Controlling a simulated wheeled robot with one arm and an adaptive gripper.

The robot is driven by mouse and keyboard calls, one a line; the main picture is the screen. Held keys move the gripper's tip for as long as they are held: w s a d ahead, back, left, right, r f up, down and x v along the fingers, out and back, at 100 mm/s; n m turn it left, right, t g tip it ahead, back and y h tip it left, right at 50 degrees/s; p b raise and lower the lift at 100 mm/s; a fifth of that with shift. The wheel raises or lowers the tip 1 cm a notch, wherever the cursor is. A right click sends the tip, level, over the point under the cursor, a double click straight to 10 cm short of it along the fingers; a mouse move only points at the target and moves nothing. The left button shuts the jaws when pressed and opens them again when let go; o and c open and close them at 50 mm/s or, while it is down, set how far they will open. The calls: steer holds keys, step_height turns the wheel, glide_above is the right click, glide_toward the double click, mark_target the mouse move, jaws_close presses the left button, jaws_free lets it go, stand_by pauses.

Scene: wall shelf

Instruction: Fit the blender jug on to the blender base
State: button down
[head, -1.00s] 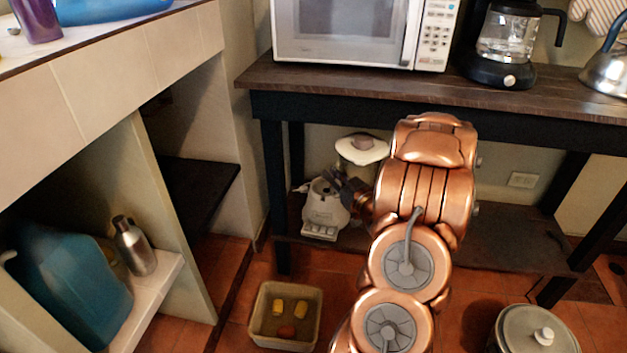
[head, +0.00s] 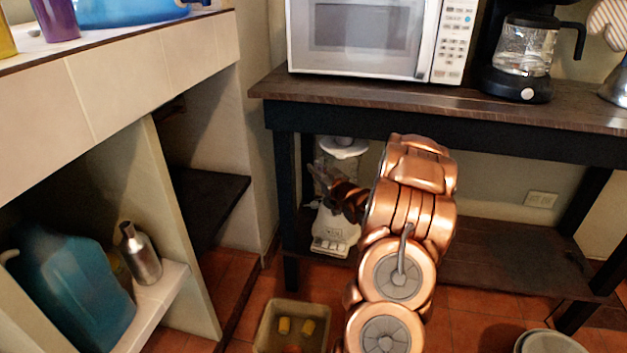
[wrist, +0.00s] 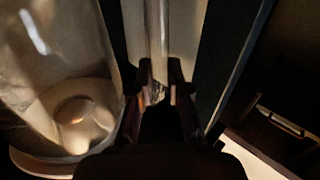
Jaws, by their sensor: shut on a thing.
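The blender base (head: 336,228) is white with buttons on its front. It stands on the low shelf under the dark table. The blender jug has a white lid (head: 343,148) and is upright above the base. My gripper (head: 328,178) is at the jug's side, with my arm coming in from the right. In the wrist view my gripper (wrist: 158,95) is shut on the jug's pale upright handle (wrist: 158,35). The clear jug wall (wrist: 50,50) fills the left, with a round white part inside it. My wrist hides part of the jug and base. I cannot tell whether they touch.
A dark table leg (head: 287,210) stands just left of the base. The tabletop (head: 370,95) above carries a microwave (head: 365,40) and a coffee maker (head: 520,60). A bin (head: 268,325) is on the floor in front. The shelf right of my arm is clear.

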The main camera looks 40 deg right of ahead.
steer(key=f+b, duration=0.1)
steer(key=w+f+b, duration=0.1)
steer(key=f, duration=0.1)
steer(key=shift+w+d+f, duration=0.15)
steer(key=shift+w+f, duration=0.05)
stand_by(0.5)
steer(key=c, duration=1.1)
jaws_free()
steer(key=shift+f, duration=0.1)
steer(key=shift+c, duration=0.2)
steer(key=shift+s, duration=0.2)
steer(key=s+a+p, duration=0.2)
steer(key=s, duration=0.9)
steer(key=shift+s+p, duration=0.25)
steer(key=shift+p, duration=0.15)
